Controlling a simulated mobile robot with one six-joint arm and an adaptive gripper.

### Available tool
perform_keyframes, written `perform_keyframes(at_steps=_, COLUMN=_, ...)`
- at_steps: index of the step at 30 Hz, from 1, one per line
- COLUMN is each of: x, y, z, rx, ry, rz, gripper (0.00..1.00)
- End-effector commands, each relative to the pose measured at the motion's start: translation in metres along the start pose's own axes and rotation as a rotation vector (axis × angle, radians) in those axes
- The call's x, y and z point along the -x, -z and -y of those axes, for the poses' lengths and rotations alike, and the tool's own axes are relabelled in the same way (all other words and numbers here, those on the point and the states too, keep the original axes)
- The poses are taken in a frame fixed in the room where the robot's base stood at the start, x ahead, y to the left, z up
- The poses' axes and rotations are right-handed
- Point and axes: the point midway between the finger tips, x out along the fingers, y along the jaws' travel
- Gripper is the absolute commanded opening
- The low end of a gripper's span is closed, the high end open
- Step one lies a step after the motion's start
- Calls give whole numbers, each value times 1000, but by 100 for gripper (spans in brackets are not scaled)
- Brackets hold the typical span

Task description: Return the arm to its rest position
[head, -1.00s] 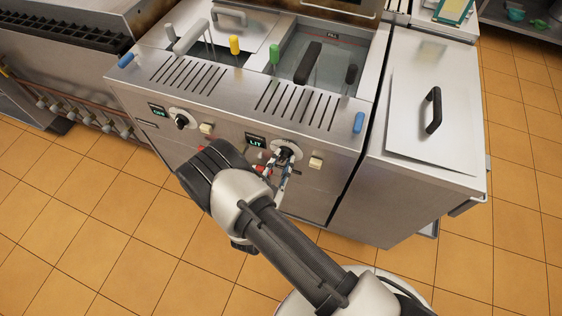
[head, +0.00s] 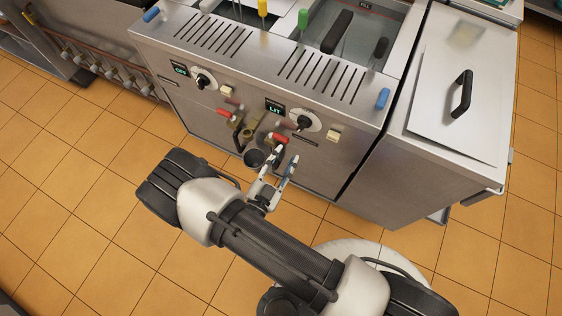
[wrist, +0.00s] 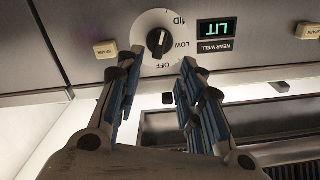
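My gripper (head: 281,163) hangs in front of the steel fryer's front panel in the head view, below the right-hand knob (head: 305,121) and apart from it. Its two fingers are spread with nothing between them. In the wrist view my gripper (wrist: 157,72) is also open and empty, with blue pads on the fingers. The knob (wrist: 158,42) shows beyond the fingertips, next to a lit display (wrist: 216,29) reading LIT above a NEAR WELL label. My arm reaches from the lower right, bent at a dark joint on the left.
Red-handled valves (head: 280,138) and a dark drain pipe (head: 254,157) stick out of the panel close to my gripper. A lidded steel cabinet (head: 425,165) stands to the right. The tiled floor (head: 90,200) at the left is clear.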

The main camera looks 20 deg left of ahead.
Motion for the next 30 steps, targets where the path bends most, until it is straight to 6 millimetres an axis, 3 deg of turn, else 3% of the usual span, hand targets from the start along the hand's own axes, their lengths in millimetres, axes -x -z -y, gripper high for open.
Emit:
perform_keyframes(at_steps=6, x=14, y=0, z=0, rx=-1, ry=0, rz=-1, gripper=35)
perform_keyframes(at_steps=23, x=13, y=1, z=0, rx=-5, ry=-4, rz=-2, gripper=35)
perform_keyframes(at_steps=26, x=6, y=12, z=1, rx=-65, ry=-46, rz=-17, gripper=35)
perform_keyframes(at_steps=30, x=-20, y=61, z=-6, rx=-325, ry=-228, rz=-101, gripper=35)
